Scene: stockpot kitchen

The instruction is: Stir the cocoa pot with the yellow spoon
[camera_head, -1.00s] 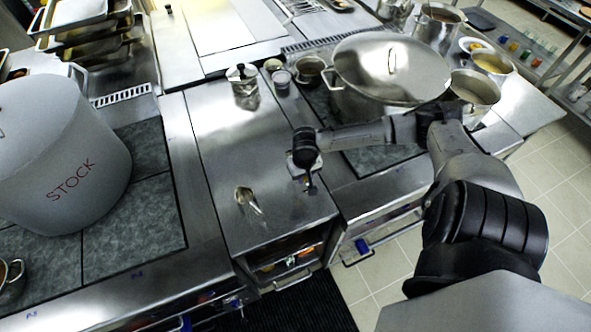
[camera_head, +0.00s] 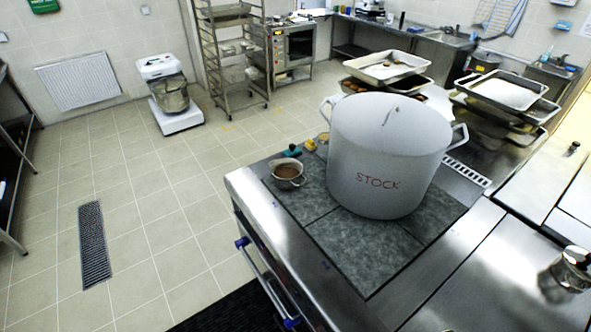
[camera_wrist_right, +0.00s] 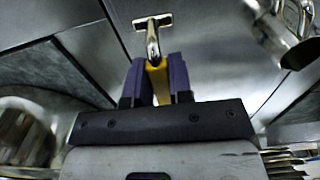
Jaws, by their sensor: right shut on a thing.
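The cocoa pot (camera_head: 287,173), a small metal pot with brown liquid, stands on the far left corner of the dark cooktop in the head view, left of the big stockpot. In the right wrist view my right gripper (camera_wrist_right: 157,62) is shut on the yellow handle of the spoon (camera_wrist_right: 157,84). A metal part extends beyond the fingers and ends in a flat crosspiece; its exact shape is unclear. Neither gripper shows in the head view, and my left gripper is in no current view.
The large grey stockpot (camera_head: 388,158), marked STOCK, stands close beside the cocoa pot. A dark green item (camera_head: 292,150) and a yellow item (camera_head: 310,144) lie behind the small pot. A shiny metal pot (camera_head: 568,270) stands at right. Trays are stacked behind the stockpot.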

